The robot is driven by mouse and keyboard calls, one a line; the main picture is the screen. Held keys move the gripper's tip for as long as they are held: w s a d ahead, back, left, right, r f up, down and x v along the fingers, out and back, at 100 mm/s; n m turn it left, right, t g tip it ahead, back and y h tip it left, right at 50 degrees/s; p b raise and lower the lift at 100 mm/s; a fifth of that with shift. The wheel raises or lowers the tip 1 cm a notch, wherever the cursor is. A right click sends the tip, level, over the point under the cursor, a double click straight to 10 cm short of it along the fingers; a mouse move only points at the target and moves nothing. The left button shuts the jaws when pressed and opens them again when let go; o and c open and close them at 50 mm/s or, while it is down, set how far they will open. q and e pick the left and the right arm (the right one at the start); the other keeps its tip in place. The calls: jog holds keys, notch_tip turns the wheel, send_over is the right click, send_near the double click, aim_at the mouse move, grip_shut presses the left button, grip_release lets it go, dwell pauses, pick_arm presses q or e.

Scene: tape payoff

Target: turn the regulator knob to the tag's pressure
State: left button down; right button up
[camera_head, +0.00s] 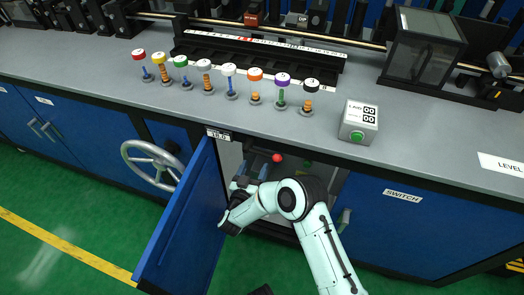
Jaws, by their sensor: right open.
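A small white tag (218,134) with dark digits, perhaps 18.0, sits on the counter's front edge above an open cabinet. The cabinet's blue door (183,225) stands swung out to the left. Inside, a small red ball-shaped part (277,158) shows near the top. I cannot tell which part inside is the regulator knob; my arm and the shadow hide much of the interior. My right gripper (240,186) is at the cabinet opening, just right of the door, left of and below the red part. It is open, and I see nothing held. My left gripper is not in view.
A grey handwheel (152,165) stands left of the door. On the counter (120,85) are several colour-capped spools (229,80) and a grey box with a green button (358,124). A dark glazed case (422,50) stands at back right. Green floor is free at left.

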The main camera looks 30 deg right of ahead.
jog(key=b+x, duration=0.2)
jog(key=x, duration=0.6)
jog(key=shift+w+f, duration=0.1)
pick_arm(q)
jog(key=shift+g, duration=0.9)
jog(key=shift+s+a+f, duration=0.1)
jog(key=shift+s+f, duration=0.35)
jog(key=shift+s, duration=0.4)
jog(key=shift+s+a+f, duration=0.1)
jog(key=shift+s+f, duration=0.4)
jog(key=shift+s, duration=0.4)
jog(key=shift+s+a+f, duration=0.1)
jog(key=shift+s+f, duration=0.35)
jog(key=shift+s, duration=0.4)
pick_arm(e)
jog(key=shift+w+d, duration=0.4)
jog(key=shift+d, duration=0.15)
jog(key=c, duration=1.1)
